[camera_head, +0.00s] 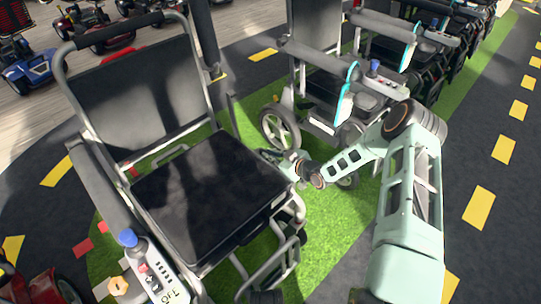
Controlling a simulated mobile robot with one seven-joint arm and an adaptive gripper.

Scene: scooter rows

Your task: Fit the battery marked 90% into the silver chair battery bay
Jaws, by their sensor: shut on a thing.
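A wheelchair with a silver tubular frame and black seat (210,185) stands large at the left in the head view. I cannot make out its battery bay; the space under the seat is mostly hidden. My gripper (272,156) is beside the seat's right edge, small and partly lost against dark parts. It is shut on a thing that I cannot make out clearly. No battery with a 90% mark can be read in this view.
A second wheelchair (320,85) with light blue trim stands close behind my gripper, with more in a row beyond. The silver chair's armrest control panel (155,268) has a blue joystick. Scooters (28,65) stand at the upper left. The dark lane at right is clear.

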